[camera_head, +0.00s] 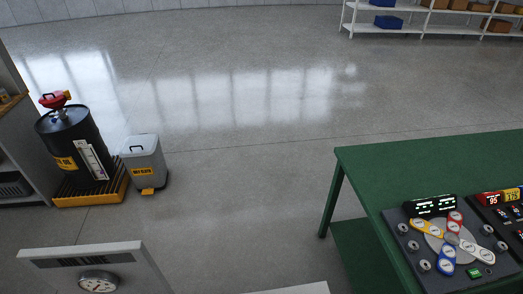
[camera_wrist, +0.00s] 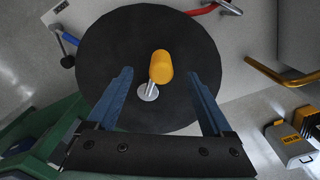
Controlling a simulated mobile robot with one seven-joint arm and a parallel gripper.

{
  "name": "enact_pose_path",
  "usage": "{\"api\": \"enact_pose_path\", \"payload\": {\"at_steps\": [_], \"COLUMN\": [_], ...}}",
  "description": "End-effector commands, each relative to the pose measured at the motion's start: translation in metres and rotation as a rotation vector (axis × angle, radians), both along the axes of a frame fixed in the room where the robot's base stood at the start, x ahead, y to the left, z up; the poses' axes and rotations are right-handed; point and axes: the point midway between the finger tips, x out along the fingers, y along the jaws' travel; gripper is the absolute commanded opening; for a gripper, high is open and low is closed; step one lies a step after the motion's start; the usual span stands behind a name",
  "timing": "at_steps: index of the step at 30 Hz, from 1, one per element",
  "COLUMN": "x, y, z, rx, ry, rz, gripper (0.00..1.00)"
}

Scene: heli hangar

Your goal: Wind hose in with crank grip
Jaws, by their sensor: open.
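A yellow crank grip (camera_wrist: 161,66) stands out from a round silver base (camera_wrist: 148,92) on a large black disc (camera_wrist: 110,48) in the wrist view. My gripper (camera_wrist: 159,73) is open, with its two blue fingers on either side of the grip in the picture. I cannot tell how far the fingertips are from the disc, and they do not visibly touch the grip. No hose can be made out. The head view shows neither the crank grip nor my gripper.
In the wrist view, a red bar (camera_wrist: 229,7), a blue lever (camera_wrist: 68,36) and a yellow bar (camera_wrist: 282,76) surround the disc. In the head view, a green table (camera_head: 425,160) carries control panels, and a black drum (camera_head: 75,140) stands left. The middle floor is clear.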

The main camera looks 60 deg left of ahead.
Motion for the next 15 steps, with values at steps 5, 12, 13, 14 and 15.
{"api": "enact_pose_path", "payload": {"at_steps": [5,12,13,14,15], "x": [0.0,0.0,0.0,0.0,0.0], "y": [0.0,0.0,0.0,0.0,0.0], "z": [0.024,0.048,0.051,0.054,0.058], "rx": [0.0,0.0,0.0,0.0,0.0], "ry": [0.0,0.0,0.0,0.0,0.0], "rz": [0.0,0.0,0.0,0.0,0.0], "gripper": [0.85,0.85,0.85,0.85,0.85]}}
